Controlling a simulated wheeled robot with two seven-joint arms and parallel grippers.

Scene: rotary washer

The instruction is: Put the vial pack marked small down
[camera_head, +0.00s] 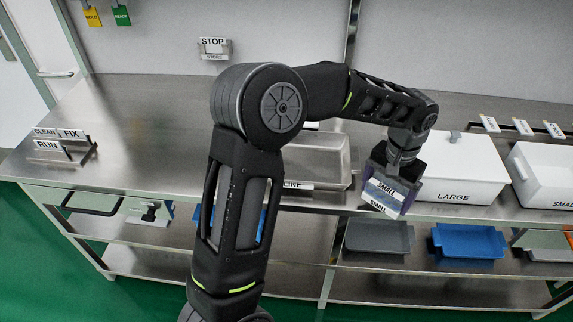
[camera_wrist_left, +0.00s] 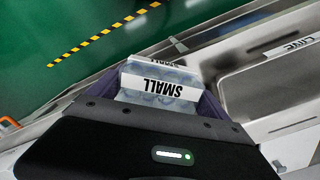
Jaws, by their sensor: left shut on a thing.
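The vial pack marked SMALL (camera_head: 383,192) is a clear, pale pack with white labels and round vials inside. My left gripper (camera_head: 392,180) is shut on it and holds it at the front edge of the steel bench, in front of the white LARGE box. In the left wrist view the pack (camera_wrist_left: 160,88) sits between the purple-sided fingers of my left gripper (camera_wrist_left: 158,98), its SMALL label upside down. From these views I cannot tell whether the pack touches the bench. My right gripper is not in view.
A white LARGE box (camera_head: 462,168) and an open white SMALL box (camera_head: 548,178) stand at the right. A steel container (camera_head: 322,160) labelled LINE is left of the pack. Grey (camera_head: 378,237) and blue (camera_head: 468,242) trays lie on the shelf below.

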